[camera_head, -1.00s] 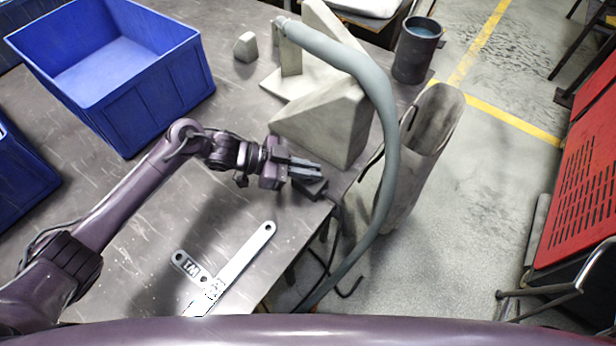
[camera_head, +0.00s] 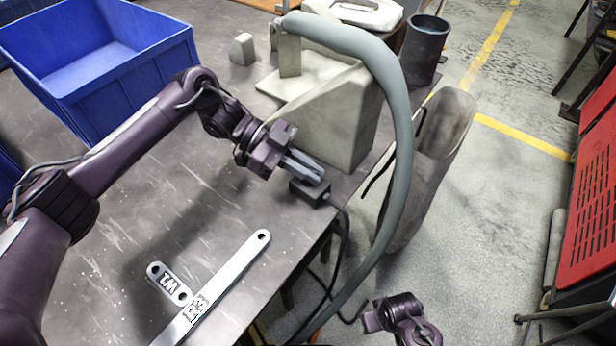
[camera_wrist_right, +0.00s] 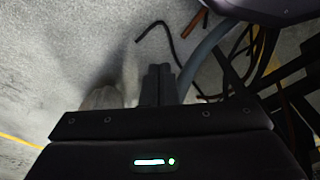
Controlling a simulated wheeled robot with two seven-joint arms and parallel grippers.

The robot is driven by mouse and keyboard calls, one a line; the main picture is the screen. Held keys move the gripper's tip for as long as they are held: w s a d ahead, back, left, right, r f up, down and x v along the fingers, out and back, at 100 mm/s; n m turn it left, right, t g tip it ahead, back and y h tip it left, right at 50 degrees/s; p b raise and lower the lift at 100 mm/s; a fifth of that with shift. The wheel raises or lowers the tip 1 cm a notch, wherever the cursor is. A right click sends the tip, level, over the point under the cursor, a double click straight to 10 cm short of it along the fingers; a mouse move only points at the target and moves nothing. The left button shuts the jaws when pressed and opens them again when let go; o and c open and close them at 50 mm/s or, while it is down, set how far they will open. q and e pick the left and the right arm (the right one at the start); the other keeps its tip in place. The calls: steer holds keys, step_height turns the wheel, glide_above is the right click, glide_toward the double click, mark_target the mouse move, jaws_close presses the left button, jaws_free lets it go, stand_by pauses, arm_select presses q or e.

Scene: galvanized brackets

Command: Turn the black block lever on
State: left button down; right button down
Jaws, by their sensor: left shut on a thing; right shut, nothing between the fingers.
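The black block (camera_head: 311,194) sits at the right edge of the metal table, with a dark cable running off it. My left gripper (camera_head: 309,172) is at its top, fingers closed and pointing right and slightly down. The fingers cover the lever, so its position cannot be told; they appear shut on it. My right gripper (camera_wrist_right: 158,84) is shut and empty in the right wrist view, over the floor. Part of my right arm shows at the bottom of the head view, well away from the block.
A grey-white machine (camera_head: 340,125) with a thick grey hose (camera_head: 403,150) stands just behind the block. A blue crate (camera_head: 110,75) is at the back left. Flat galvanized brackets (camera_head: 225,275) lie at the front. A dark cup (camera_head: 424,50) stands at the back right.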

arm_select(q)
steer(key=b, duration=0.1)
steer(key=m+g+y+b, duration=0.1)
steer(key=b, duration=0.1)
steer(key=shift+f+m, duration=0.2)
steer(key=shift+m, duration=0.1)
steer(key=shift+g+b, duration=0.4)
steer(key=shift+b, duration=0.25)
steer(key=shift+r+m+g+y+b, duration=0.15)
steer(key=shift+m+g+y+b, duration=0.3)
steer(key=shift+m+b, duration=0.2)
arm_select(e)
steer(key=w+a+r+n+t+y, duration=0.1)
steer(key=a+r, duration=0.3)
steer(key=r, duration=0.5)
steer(key=shift+a+r+t, duration=0.2)
steer(key=shift+r+t, duration=0.1)
steer(key=shift+r, duration=0.05)
arm_select(q)
steer(key=c, duration=1.5)
jaws_free()
